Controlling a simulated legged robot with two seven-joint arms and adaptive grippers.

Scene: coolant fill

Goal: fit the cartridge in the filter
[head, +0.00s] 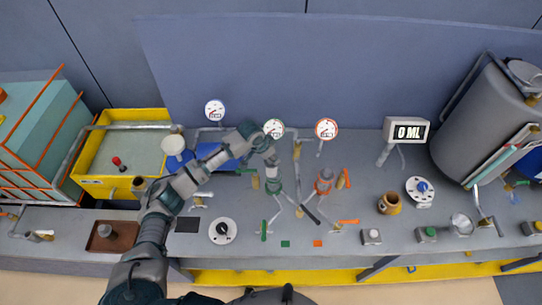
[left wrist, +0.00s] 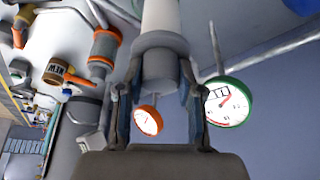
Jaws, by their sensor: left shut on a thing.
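My left gripper (head: 271,158) is shut on a pale cylinder with a grey end, the cartridge (left wrist: 160,60), which lies between the two fingers in the left wrist view. In the head view this gripper is just above the green-banded filter housing (head: 273,184) on the bench; the cartridge itself is hard to make out there. I cannot tell whether it touches the housing. An orange-banded housing (head: 324,183) stands to the right and also shows in the left wrist view (left wrist: 103,48). My right gripper is not in view.
Gauges with a green rim (head: 273,128) and an orange rim (head: 326,128) stand behind the housings. A tan cup (head: 389,203) marked NEW is to the right. Green (head: 264,230) and orange (head: 348,222) valve handles lie in front. A display (head: 407,130) reads 0 ML.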

